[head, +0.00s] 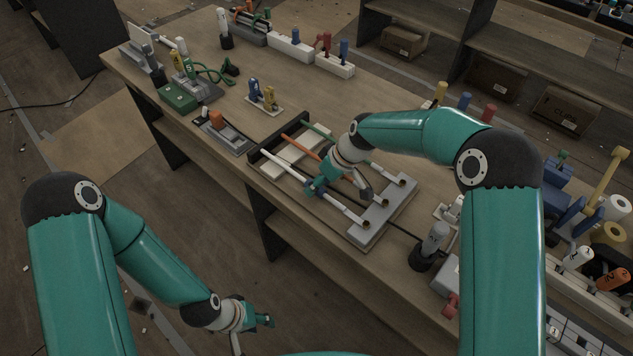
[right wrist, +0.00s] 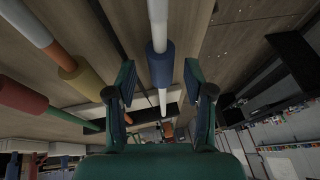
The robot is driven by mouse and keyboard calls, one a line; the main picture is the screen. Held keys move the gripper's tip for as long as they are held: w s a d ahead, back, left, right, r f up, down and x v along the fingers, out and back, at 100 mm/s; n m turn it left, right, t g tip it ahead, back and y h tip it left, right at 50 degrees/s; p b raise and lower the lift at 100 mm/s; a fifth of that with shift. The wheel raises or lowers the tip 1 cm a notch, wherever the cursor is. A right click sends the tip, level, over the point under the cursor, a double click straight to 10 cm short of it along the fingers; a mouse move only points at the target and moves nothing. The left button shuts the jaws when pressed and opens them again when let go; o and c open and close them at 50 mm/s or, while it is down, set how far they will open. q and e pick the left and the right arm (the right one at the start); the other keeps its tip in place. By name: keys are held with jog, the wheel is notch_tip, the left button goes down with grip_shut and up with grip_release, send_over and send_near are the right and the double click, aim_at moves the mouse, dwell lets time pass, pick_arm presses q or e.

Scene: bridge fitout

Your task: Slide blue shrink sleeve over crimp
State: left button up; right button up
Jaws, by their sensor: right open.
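In the right wrist view the blue sleeve (right wrist: 160,66) sits around a white rod-like cable (right wrist: 157,12), which sticks out on both sides of it. My right gripper (right wrist: 160,94) is open, with one finger on each side of the cable line and visible gaps to the sleeve. In the head view my right gripper (head: 318,186) is low over the cable fixture (head: 375,222), and the blue sleeve cannot be made out there. I cannot pick out the crimp. My left gripper (head: 250,325) hangs away from the bench at the lower left; its finger gap is unclear.
Beside the blue sleeve are a yellow-orange sleeve (right wrist: 82,84) and a red sleeve (right wrist: 22,95) on neighbouring cables. A dark upright tool in a holder (head: 430,245) stands right of the fixture. A green box (head: 178,97) and tool stands occupy the bench's far left.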

jog(key=shift+a+f, duration=0.2)
jog(key=shift+f, duration=0.2)
grip_shut()
